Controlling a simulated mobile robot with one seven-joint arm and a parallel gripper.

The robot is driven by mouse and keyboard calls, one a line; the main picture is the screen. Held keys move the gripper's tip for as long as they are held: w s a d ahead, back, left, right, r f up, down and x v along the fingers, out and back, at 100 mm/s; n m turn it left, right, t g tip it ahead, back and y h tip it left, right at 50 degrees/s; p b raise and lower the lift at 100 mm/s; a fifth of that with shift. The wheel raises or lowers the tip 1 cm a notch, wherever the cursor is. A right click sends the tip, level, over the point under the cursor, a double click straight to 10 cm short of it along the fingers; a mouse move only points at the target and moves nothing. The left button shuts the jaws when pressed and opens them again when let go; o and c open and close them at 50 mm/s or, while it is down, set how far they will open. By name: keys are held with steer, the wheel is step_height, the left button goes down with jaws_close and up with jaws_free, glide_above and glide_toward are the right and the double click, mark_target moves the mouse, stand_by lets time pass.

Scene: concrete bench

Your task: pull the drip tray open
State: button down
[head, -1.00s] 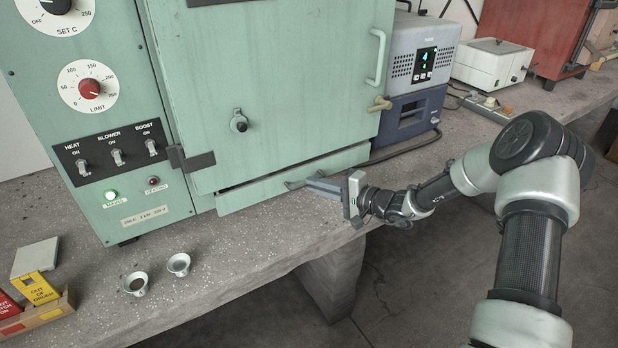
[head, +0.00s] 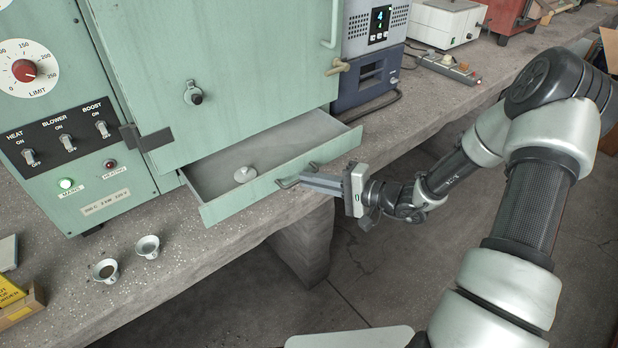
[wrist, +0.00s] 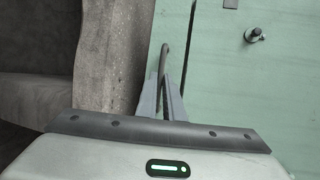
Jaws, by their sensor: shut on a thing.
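The drip tray (head: 240,204) is a shallow green drawer under the door of the green oven. In the head view it stands well out from the oven, its inside showing and a small pale round piece (head: 245,174) lying in it. My gripper (head: 292,181) is shut on the tray's handle (head: 284,184) at the tray's front face. In the wrist view the two fingers (wrist: 163,85) close on the handle, which shows as a thin bar (wrist: 164,55) against the green front.
The oven door (head: 230,75) above the tray is shut. Two small metal cups (head: 148,246) stand on the concrete bench (head: 190,275) left of the tray. A blue-grey unit (head: 370,70) stands right of the oven. The floor in front of the bench is open.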

steer(key=c, duration=1.9)
jaws_free()
steer(key=p+v, duration=0.2)
steer(key=v, duration=1.5)
steer(key=shift+d, duration=0.15)
steer(key=shift+s+r, duration=0.1)
